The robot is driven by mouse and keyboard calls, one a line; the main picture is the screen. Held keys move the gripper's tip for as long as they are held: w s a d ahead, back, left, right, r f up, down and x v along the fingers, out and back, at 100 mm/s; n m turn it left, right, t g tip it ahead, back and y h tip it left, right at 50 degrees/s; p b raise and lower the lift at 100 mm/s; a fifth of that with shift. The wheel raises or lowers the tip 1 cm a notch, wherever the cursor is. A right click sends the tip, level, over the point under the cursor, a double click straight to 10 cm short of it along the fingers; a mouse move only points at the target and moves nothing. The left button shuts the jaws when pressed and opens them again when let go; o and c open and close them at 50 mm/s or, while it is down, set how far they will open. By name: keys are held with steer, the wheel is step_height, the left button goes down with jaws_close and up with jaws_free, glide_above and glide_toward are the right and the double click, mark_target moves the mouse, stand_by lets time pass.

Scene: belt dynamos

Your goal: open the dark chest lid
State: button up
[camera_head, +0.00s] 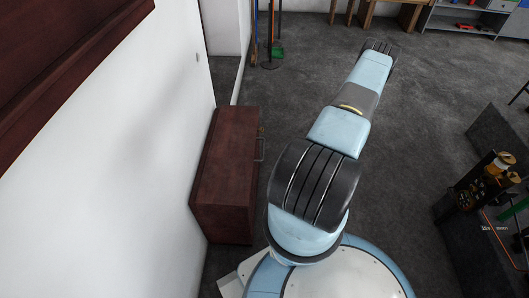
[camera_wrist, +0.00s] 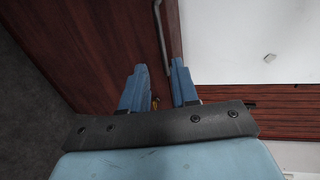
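The dark red-brown chest (camera_head: 226,165) stands against the white wall at the left in the head view, and its lid looks shut. A grey bar handle (camera_head: 261,149) sticks out on its right side. In the wrist view, dark wood (camera_wrist: 95,40) fills the upper left, with the grey handle (camera_wrist: 159,30) running down it. My gripper (camera_wrist: 158,65) has its two blue fingers apart, with nothing held between them. The handle's lower end lines up with the gap between the fingertips; I cannot tell the distance. The head view does not show my fingers.
The white wall (camera_head: 150,140) runs close along the chest's left side. A dark machine with yellow parts (camera_head: 485,185) stands at the right. Tools (camera_head: 272,45) lean at the back, near a wooden table (camera_head: 390,5) and a grey shelf (camera_head: 460,20). The grey floor between is clear.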

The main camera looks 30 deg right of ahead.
mark_target(263, 152)
steer(key=x, duration=1.3)
steer(key=shift+w+a+f, duration=0.1)
steer(key=shift+w+a, duration=0.1)
steer(key=shift+a, duration=0.15)
jaws_close()
steer(key=shift+d, duration=0.25)
